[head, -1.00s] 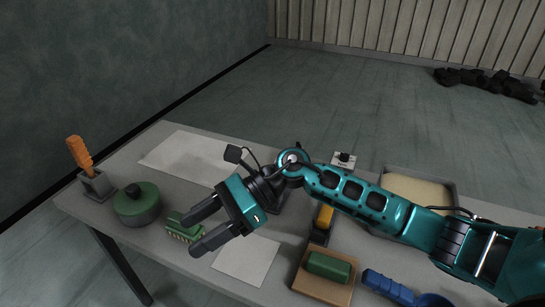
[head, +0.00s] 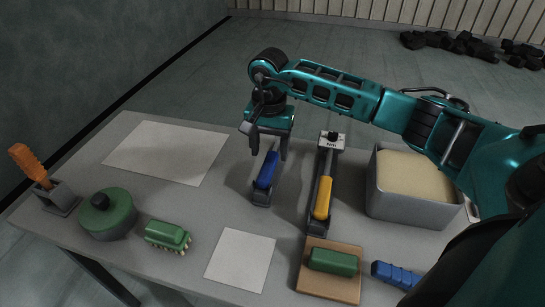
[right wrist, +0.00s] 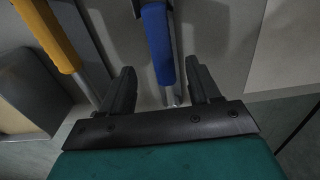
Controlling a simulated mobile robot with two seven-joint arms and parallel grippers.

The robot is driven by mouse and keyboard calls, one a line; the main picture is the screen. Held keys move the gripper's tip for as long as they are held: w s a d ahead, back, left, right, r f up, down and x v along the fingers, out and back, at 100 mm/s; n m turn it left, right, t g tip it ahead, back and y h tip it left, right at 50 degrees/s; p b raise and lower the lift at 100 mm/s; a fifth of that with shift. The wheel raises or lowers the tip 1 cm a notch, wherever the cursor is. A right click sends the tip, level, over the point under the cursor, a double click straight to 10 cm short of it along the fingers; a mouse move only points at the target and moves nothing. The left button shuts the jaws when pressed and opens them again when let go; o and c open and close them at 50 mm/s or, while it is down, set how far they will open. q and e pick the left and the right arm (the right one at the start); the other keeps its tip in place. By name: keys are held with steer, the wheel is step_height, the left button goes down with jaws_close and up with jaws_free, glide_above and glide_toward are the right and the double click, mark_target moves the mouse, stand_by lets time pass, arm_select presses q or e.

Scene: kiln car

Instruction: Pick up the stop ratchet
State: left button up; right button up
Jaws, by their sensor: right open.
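My right gripper (head: 268,150) points down, open and empty, at the back end of a blue-handled tool (head: 266,171), which lies in a dark holder on the table. In the right wrist view the blue handle (right wrist: 157,40) runs between the two spread fingers (right wrist: 161,80), apart from both. A yellow-handled tool (head: 323,197) lies in a similar holder to the right; its yellow handle (right wrist: 48,32) is outside the fingers at left. I cannot tell for sure which tool is the stop ratchet. My left gripper is not in view.
A grey bin (head: 408,212) of pale material stands right of the yellow tool. In front are a green block on a wooden board (head: 312,286), another blue object (head: 396,275), a green brush (head: 167,235), a green round pot (head: 108,220) and an orange-handled tool (head: 30,163). White sheets lie flat.

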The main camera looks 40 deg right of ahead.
mark_target(269, 161)
steer(key=f, duration=0.5)
steer(key=shift+w+d+f, duration=0.15)
steer(key=shift+w+f, duration=0.15)
steer(key=shift+f, duration=0.05)
jaws_close()
stand_by(0.3)
